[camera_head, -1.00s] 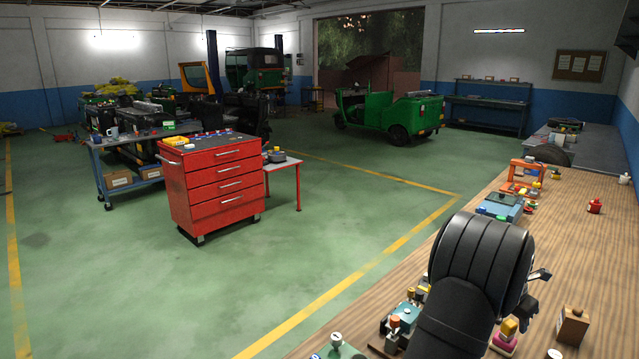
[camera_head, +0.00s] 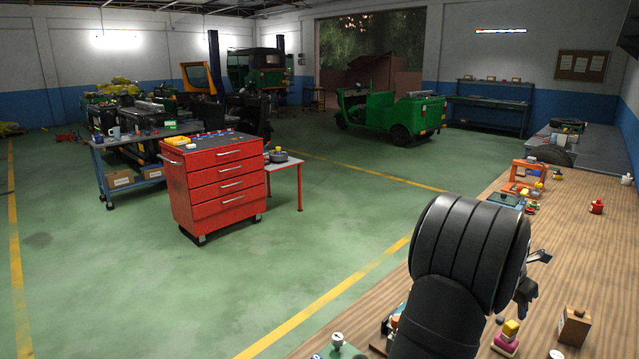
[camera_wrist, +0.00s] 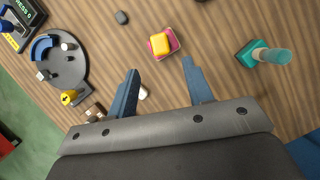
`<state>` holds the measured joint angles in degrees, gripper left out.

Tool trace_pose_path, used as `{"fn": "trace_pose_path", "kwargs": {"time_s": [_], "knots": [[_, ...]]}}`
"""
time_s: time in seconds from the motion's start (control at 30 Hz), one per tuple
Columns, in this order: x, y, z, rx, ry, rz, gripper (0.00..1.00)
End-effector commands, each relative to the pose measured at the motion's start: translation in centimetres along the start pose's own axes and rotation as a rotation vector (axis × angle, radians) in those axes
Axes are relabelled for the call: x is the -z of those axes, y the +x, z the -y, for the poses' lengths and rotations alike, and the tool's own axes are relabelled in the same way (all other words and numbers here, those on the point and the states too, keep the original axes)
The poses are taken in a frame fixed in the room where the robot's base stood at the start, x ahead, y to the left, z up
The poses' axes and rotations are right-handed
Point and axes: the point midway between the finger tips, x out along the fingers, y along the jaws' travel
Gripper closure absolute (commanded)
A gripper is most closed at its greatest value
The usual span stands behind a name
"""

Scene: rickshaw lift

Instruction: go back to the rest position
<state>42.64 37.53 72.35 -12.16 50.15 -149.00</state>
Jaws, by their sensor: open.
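My gripper (camera_wrist: 160,92) shows in the wrist view as two blue-grey fingers spread apart, with nothing held between them. It hangs above the wooden workbench (camera_head: 566,248). A pink and yellow block (camera_wrist: 162,44) lies on the bench just beyond the fingertips; it also shows in the head view (camera_head: 507,338). In the head view my black arm covers part of the bench's near side, and the gripper is mostly hidden behind it.
A teal-handled object (camera_wrist: 264,55) and a round dark tray (camera_wrist: 62,62) with small parts lie near the gripper. A brown box (camera_head: 574,326) stands at the bench's right. A red tool cabinet (camera_head: 213,190) stands on the open green floor.

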Motion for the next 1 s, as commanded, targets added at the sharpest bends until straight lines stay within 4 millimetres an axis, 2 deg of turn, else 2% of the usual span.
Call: {"fn": "trace_pose_path", "kwargs": {"time_s": [0.03,0.1,0.2,0.7,0.9,1.0], "knots": [[-0.1,-1.2,0.0,-0.002,0.0,0.003,0.53],[0.1,-1.8,0.0,0.0,0.0,-0.001,0.53],[0.1,0.9,0.1,0.003,0.0,-0.005,0.53],[0.2,10.8,0.1,0.002,0.0,-0.004,0.53],[-1.6,6.5,0.0,-0.001,0.0,0.004,0.53],[-1.8,5.4,1.8,0.001,0.004,0.001,0.53]]}}
